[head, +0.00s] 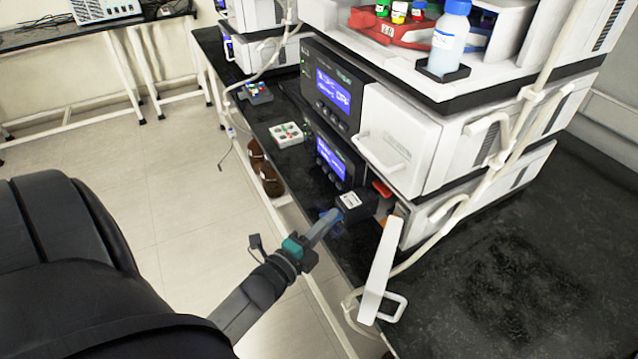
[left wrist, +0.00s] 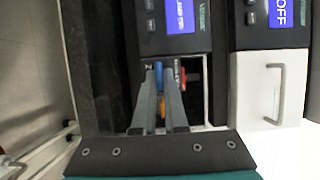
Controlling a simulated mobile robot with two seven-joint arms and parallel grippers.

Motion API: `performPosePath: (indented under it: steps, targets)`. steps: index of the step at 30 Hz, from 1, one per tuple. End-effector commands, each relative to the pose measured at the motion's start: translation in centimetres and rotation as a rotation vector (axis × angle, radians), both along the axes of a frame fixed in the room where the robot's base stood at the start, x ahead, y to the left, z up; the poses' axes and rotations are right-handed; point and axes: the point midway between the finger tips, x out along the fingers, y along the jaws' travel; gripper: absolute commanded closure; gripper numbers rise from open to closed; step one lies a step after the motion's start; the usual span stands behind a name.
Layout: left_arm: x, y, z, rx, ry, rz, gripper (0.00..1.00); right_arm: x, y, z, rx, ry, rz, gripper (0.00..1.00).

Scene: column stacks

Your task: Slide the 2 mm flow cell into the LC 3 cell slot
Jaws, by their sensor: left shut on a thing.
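My left gripper (head: 332,217) reaches in from the lower left and is shut on a small blue piece, which I take for the flow cell (left wrist: 159,76). The fingers hide most of it. The fingertips (left wrist: 166,72) are at a black block with a white label (head: 352,201) at the front of the lower instrument's open bay. This block seems to be the cell slot. I cannot tell how far the cell is inside it, and its 2 mm marking is not legible. My right gripper is not in view.
The bay's white door (head: 378,272) hangs open beside my gripper. A red part (head: 382,188) and an orange part (head: 398,222) show close to the block. Brown bottles (head: 268,178) stand by the bench edge. A pale hose runs along the right. The black bench top at right is clear.

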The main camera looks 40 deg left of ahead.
Motion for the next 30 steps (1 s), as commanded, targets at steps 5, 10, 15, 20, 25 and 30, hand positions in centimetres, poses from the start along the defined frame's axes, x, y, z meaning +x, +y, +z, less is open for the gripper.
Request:
performPosePath:
  steps: [5, 10, 15, 20, 25, 30]
  targets:
    - [1.3, -0.5, 0.1, -0.001, -0.005, 0.0, 1.0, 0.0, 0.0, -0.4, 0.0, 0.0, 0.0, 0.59]
    - [2.4, -1.0, 0.1, -0.001, -0.005, -0.001, 1.0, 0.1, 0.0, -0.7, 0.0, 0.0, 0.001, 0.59]
    - [3.5, -1.4, 0.1, 0.0, -0.006, -0.001, 1.0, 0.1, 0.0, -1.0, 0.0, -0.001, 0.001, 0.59]
    - [4.5, -1.9, 0.1, -0.001, -0.006, -0.001, 1.0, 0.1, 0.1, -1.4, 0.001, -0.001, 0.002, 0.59]
    - [5.6, -2.3, 0.1, -0.002, -0.006, -0.001, 1.0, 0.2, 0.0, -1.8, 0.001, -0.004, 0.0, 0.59]
    - [6.7, -2.8, 0.1, -0.001, -0.006, -0.001, 1.0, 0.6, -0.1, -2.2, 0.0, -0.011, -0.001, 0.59]
